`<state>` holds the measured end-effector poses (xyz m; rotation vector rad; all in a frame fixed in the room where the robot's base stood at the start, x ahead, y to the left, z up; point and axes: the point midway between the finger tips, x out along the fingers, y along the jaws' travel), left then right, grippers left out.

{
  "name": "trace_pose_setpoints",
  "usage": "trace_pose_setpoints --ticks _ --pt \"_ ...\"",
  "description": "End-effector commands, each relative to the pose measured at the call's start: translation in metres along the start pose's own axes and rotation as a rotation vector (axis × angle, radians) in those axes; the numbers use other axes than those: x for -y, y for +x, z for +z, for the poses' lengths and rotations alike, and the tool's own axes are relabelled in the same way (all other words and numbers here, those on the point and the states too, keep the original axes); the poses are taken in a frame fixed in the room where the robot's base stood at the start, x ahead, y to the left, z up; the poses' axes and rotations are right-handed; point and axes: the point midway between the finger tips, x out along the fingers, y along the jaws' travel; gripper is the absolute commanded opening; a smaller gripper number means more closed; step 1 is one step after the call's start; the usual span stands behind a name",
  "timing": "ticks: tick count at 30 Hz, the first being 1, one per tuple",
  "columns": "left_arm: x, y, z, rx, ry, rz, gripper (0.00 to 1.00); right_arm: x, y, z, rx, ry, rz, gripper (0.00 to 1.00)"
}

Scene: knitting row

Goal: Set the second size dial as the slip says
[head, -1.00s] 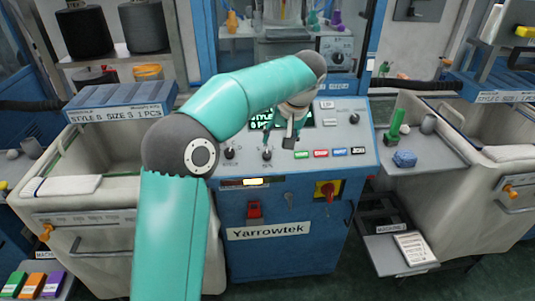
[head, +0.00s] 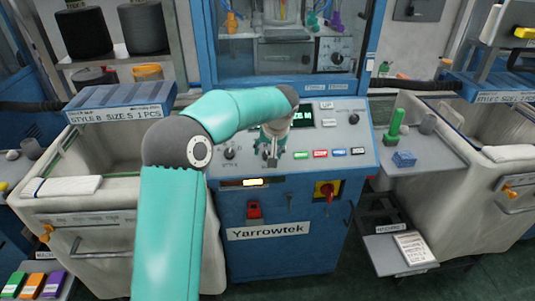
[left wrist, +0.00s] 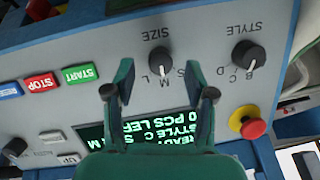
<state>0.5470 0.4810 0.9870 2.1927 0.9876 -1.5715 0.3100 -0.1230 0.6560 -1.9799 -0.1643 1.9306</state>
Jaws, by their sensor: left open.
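The size dial (left wrist: 160,58) is a black knob on the grey control panel (left wrist: 60,115), which appears upside down in the left wrist view. Its white mark seems to point at M. My left gripper (left wrist: 160,94) is open, with one finger on either side of the dial's line and the knob beyond the fingertips. Contact is not visible. In the head view my left gripper (head: 272,158) is over the panel and largely hides this dial. The nearest readable slip, on the left bin's blue lid (head: 120,97), reads style B, size S, 1 pcs. My right gripper is out of view.
A red stop knob on yellow (left wrist: 247,122), colored buttons (left wrist: 78,75) and a partly hidden display (left wrist: 150,128) reading style C are close by. Bins flank the blue machine (head: 280,255).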

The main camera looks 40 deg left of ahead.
Motion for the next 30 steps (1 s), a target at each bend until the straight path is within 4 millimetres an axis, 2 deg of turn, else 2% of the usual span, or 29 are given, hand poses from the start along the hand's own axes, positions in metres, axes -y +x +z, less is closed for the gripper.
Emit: trace_pose_setpoints --ticks 6,17,27,30 --pt "0.0 0.023 0.0 0.001 -0.001 0.0 0.55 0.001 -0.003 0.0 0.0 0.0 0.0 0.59" --pt "0.0 0.028 0.0 -0.001 0.0 0.001 0.55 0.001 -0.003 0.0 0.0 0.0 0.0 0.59" --pt "-0.001 0.028 0.0 -0.001 0.0 0.001 0.0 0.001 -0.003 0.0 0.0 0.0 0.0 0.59" --pt "-0.001 0.028 0.0 -0.001 0.001 0.001 0.0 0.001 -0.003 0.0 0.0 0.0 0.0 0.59"
